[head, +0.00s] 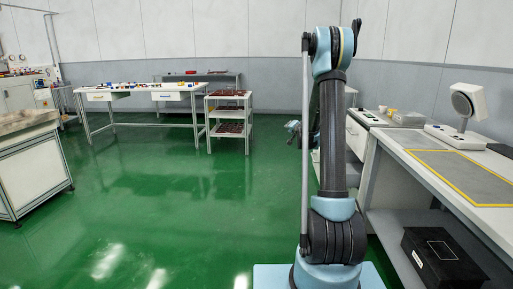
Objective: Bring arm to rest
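My arm (333,140) stands upright right of the picture's middle, on a light blue base. Its dark upper link rises to a light blue joint near the top edge. Behind this link, a small light blue and dark part (293,128) shows to the left, which looks like the wrist end of my arm. My gripper's fingers cannot be made out there, and the upper link hides much of that area. I see nothing held.
A grey workbench (480,214) runs along the right, with a yellow-edged mat (463,172), a white device (466,105) and a black box (440,258) below. A shelf cart (229,114), a white table (140,88) and a left cabinet (35,170) surround open green floor (150,200).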

